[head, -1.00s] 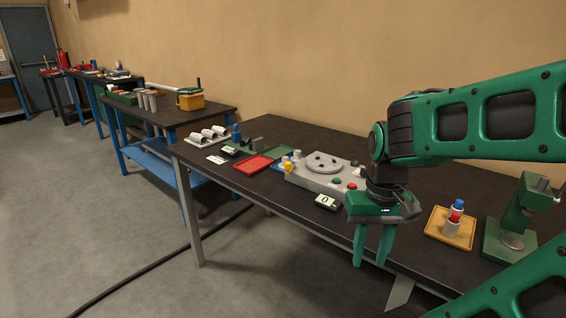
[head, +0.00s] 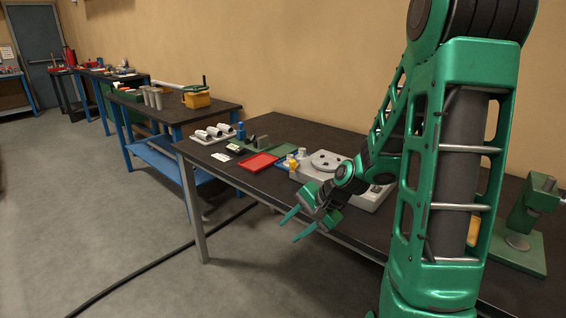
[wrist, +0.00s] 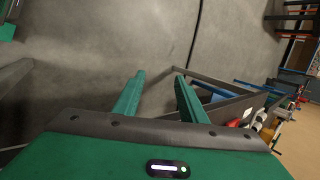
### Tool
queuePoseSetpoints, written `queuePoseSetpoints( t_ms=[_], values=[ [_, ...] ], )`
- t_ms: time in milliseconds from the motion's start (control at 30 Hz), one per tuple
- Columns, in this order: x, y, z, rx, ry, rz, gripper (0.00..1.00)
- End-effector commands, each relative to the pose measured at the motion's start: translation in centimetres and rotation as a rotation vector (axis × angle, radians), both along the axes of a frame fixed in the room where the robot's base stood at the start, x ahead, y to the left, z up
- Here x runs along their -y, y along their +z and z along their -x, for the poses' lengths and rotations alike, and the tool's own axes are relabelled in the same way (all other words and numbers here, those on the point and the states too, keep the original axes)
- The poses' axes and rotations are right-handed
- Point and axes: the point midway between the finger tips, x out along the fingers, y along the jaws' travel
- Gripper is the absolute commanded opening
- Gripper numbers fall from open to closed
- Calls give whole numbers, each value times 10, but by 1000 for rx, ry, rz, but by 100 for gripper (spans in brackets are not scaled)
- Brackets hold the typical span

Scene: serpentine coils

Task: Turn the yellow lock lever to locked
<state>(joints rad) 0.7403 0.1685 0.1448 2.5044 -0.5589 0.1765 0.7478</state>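The yellow lock lever (head: 292,164) is a small yellow piece at the left end of the grey machine housing (head: 312,173), which carries a round disc on top. The lever is too small in the head view to read its setting. My gripper (head: 290,229) is open and empty, in front of the table's front edge, below and apart from the lever. In the wrist view my two green fingers (wrist: 158,78) stand apart with only grey floor between them. My arm hides the right part of the housing.
A red tray (head: 258,163) lies left of the housing. A rack of light cylinders (head: 210,134) stands farther left. A green press (head: 525,225) stands at the right. Open floor (head: 120,215) lies in front of the tables.

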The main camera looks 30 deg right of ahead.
Motion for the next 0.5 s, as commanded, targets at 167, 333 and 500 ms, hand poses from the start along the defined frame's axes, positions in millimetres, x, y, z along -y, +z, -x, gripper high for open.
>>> queuePoseSetpoints(
  t_ms=[167,333,500],
  values=[
    [-9,3,-56,105,-254,-335,38],
    [8,27,-103,198,-528,-707,38],
    [54,58,-133,278,-800,-1090,38]
  ],
)
